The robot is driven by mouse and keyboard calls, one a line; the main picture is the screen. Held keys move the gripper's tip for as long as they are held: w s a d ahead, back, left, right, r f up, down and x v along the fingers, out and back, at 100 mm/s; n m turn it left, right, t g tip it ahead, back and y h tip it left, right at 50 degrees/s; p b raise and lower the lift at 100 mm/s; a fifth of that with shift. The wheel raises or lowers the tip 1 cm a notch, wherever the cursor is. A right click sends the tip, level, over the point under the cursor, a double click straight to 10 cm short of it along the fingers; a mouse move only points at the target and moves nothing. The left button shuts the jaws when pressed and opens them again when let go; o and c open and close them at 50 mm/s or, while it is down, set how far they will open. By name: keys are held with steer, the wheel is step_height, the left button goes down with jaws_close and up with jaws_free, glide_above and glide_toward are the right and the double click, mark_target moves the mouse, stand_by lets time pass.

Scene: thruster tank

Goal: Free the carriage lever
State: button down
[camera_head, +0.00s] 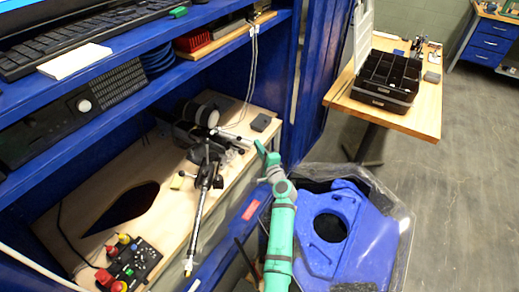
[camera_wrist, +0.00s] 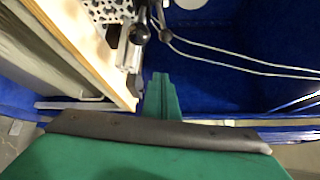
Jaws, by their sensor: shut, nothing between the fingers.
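My gripper (camera_head: 261,147) is green and reaches toward the bench from the right in the head view. In the wrist view its fingers (camera_wrist: 161,92) are together and empty. Just beyond the fingertips in the wrist view is a dark ball-ended handle (camera_wrist: 139,34), which may be the carriage lever; I see a gap between it and the fingers. A second small dark ball (camera_wrist: 166,35) sits beside it. In the head view a dark mechanism with a round end (camera_head: 205,117) stands on the wooden bench top, left of my gripper. The lever cannot be made out clearly there.
The wooden bench top (camera_head: 100,210) sits in a blue frame, with a shelf overhead. A long jointed rod (camera_head: 203,205) and a button box (camera_head: 130,262) are on its near side. White cables (camera_wrist: 235,62) run right of the handle. A blue shell (camera_head: 345,240) stands at lower right.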

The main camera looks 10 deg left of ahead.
steer(key=shift+w+a+r, duration=0.1)
steer(key=shift+w+a, duration=0.2)
steer(key=shift+a, duration=0.65)
steer(key=shift+w+a+r, duration=0.1)
steer(key=shift+w+a, duration=0.15)
steer(key=shift+a, duration=0.7)
steer(key=shift+w+a, duration=0.3)
steer(key=shift+a, duration=0.65)
